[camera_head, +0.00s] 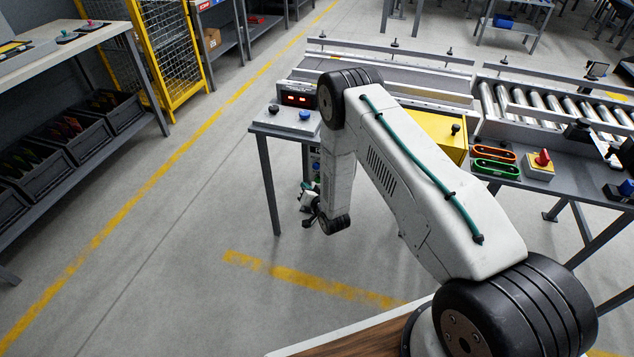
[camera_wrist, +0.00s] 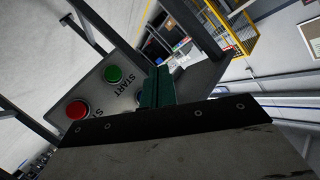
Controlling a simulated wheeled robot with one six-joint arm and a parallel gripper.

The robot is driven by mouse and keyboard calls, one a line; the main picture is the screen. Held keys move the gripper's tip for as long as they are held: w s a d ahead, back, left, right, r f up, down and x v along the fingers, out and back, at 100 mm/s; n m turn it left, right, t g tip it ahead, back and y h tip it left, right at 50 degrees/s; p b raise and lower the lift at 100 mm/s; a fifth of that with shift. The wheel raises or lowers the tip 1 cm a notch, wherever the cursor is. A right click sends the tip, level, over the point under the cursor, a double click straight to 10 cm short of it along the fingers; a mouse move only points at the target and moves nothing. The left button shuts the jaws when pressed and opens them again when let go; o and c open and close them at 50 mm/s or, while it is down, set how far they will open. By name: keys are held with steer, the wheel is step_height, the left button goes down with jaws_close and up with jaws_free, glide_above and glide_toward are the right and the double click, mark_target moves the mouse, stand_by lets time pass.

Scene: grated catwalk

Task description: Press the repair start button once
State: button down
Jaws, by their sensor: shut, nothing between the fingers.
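In the wrist view a grey panel carries a green button (camera_wrist: 113,74) marked START and a red button (camera_wrist: 77,109) beside it, whose label is partly hidden. The closed fingers of my gripper (camera_wrist: 155,87) are to the right of the green button in that view, apart from it and holding nothing. In the head view my gripper (camera_head: 308,198) hangs low by the front of the grey table, partly behind my arm. The panel there is mostly hidden by my arm.
A red mushroom button (camera_head: 543,157), green and orange trays and a roller conveyor (camera_head: 560,103) are at the right. The floor to the left is clear.

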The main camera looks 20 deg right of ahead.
mark_target(316, 181)
steer(key=s+f+t, duration=0.1)
steer(key=s+f, duration=0.3)
steer(key=f, duration=0.1)
steer(key=shift+f+m, duration=0.15)
steer(key=shift+m, duration=0.15)
steer(key=w+d, duration=0.5)
steer(key=w, duration=0.2)
steer(key=shift+w+d, duration=0.1)
steer(key=shift+w, duration=0.05)
stand_by(2.0)
steer(key=shift+w+d, duration=0.15)
steer(key=shift+w, duration=0.05)
steer(key=shift+w+d, duration=0.45)
steer(key=shift+w, duration=0.2)
stand_by(1.1)
steer(key=shift+s, duration=0.1)
steer(key=shift+s+a, duration=0.7)
steer(key=shift+s, duration=0.2)
